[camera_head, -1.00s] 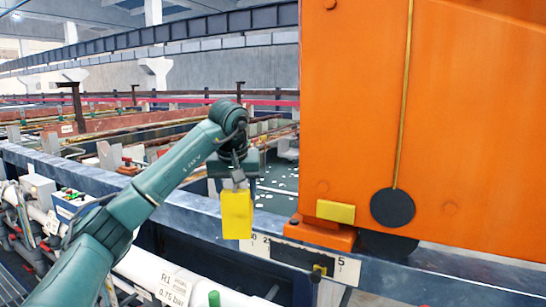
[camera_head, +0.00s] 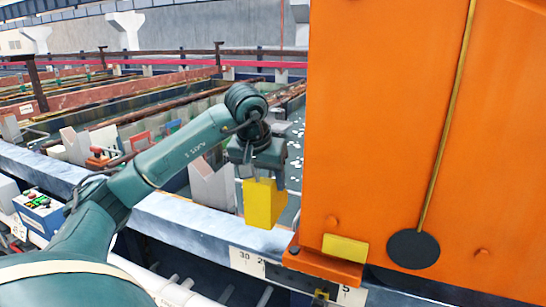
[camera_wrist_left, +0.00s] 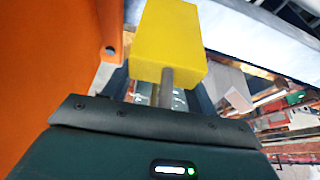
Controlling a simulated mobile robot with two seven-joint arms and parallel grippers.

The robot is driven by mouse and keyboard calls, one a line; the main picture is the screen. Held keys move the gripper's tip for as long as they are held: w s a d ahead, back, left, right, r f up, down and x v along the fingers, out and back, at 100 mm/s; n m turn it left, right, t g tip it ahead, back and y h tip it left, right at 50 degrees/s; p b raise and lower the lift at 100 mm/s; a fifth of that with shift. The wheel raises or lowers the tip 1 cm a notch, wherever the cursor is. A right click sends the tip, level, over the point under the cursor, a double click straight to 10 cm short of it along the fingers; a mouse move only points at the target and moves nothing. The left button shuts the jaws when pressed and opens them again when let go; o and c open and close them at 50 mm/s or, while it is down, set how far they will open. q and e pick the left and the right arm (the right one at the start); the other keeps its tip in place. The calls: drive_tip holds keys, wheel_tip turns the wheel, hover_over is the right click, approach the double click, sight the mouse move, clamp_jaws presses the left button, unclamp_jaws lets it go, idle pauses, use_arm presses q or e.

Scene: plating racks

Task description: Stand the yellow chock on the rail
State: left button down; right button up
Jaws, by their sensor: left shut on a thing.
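The yellow chock (camera_head: 264,205) is a yellow block held upright in my left gripper (camera_head: 263,182). It hangs just above or at the rail (camera_head: 175,214), a long grey-blue beam. I cannot tell whether its bottom touches the rail. In the left wrist view the chock (camera_wrist_left: 170,42) fills the space ahead of the gripper (camera_wrist_left: 166,78), and one finger shows against it. The rail (camera_wrist_left: 262,38) runs diagonally beyond it there. My right gripper is out of view.
A large orange machine body (camera_head: 400,120) stands on the right, close to the chock. A yellow plate (camera_head: 345,249) is fixed near its foot. A white number strip (camera_head: 246,262) is on the rail's front. Tanks with racks (camera_head: 110,130) lie behind the rail.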

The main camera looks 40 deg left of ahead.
use_arm(q)
drive_tip(key=shift+w+r, duration=0.2)
drive_tip(key=shift+r, duration=0.15)
drive_tip(key=shift+d+f+m, duration=0.15)
drive_tip(key=shift+m, duration=0.15)
drive_tip(key=shift+d, duration=0.2)
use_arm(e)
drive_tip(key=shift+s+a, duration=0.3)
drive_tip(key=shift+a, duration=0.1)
use_arm(q)
drive_tip(key=shift+s+a, duration=0.1)
